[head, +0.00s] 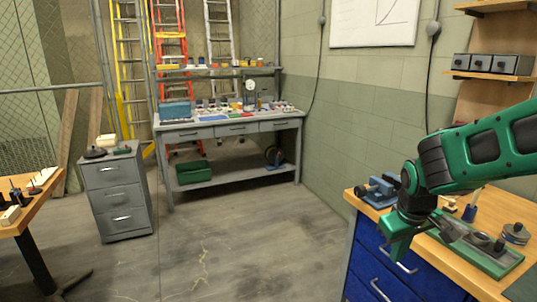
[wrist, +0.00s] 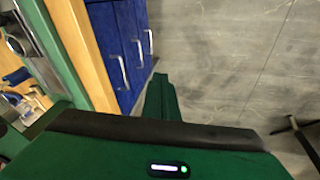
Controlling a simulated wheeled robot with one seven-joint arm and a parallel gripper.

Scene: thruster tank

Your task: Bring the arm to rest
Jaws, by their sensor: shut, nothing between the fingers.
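My green and black arm reaches in from the right of the head view, above the wooden bench top. My gripper (head: 396,248) hangs pointing down at the bench's front left edge, in front of the blue drawers. In the wrist view its green fingers (wrist: 161,96) are together, with nothing between them. They show against the grey floor beside the blue drawer fronts. The wrist housing hides the lower part of that view.
The wooden bench (head: 480,205) with blue drawers (head: 372,262) carries a blue vise-like tool (head: 378,190) and a green tray (head: 495,262) of parts. A grey drawer cabinet (head: 118,196) and grey workbench (head: 235,128) stand farther back. The middle floor is clear.

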